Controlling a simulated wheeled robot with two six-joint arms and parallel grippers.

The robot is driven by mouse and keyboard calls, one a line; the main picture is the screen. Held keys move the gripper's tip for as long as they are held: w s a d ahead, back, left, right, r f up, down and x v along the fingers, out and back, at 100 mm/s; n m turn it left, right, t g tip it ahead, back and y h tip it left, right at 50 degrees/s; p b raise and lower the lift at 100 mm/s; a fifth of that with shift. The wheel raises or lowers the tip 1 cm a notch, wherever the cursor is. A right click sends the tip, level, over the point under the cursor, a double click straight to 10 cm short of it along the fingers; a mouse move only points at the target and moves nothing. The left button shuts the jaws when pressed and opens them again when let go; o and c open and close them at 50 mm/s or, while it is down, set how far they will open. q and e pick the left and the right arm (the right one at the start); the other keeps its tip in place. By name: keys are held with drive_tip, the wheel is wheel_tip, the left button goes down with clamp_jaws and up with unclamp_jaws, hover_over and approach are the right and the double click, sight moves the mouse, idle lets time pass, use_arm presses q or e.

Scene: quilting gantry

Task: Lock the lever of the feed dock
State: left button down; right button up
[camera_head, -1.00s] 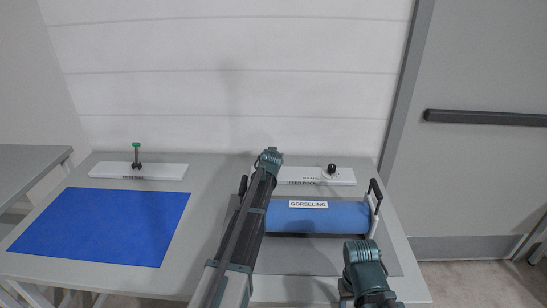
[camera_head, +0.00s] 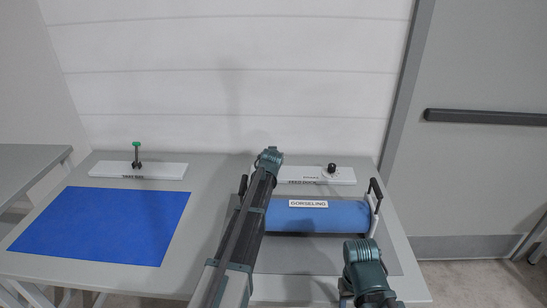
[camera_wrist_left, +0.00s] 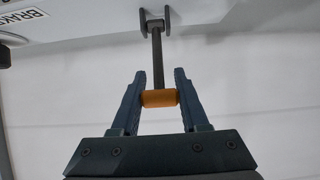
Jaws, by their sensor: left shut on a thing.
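The feed dock (camera_head: 345,179) is a white plate labelled FEED DOCK at the back right of the table. In the left wrist view its lever (camera_wrist_left: 157,50) is a dark rod running from a grey pivot bracket (camera_wrist_left: 154,21) to an orange handle (camera_wrist_left: 160,98). My left gripper (camera_wrist_left: 160,88) is shut on the orange handle, one finger at each end of it. In the head view my left arm hides the lever and the left gripper. My right gripper is out of view; only part of the right arm shows at the lower right.
A blue roll labelled GORSELING (camera_head: 335,217) lies in front of the dock, with a black side handle (camera_head: 376,188). A dark brake knob (camera_head: 332,168) stands on the dock. At left are a green-topped lever on another white plate (camera_head: 105,169) and a flat blue sheet (camera_head: 100,228).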

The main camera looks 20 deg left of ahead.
use_arm(q)
drive_tip(key=shift+s, duration=0.1)
drive_tip(key=c, duration=0.7)
unclamp_jaws()
drive_tip(key=shift+r, duration=0.15)
drive_tip(key=shift+o, duration=1.2)
drive_tip(key=shift+s+r, duration=0.1)
drive_tip(key=shift+s, duration=0.05)
drive_tip(key=shift+o, duration=0.3)
drive_tip(key=p+v, duration=0.6)
drive_tip(key=v, duration=0.7)
drive_tip(key=shift+s+p, duration=0.25)
drive_tip(key=shift+p, duration=0.1)
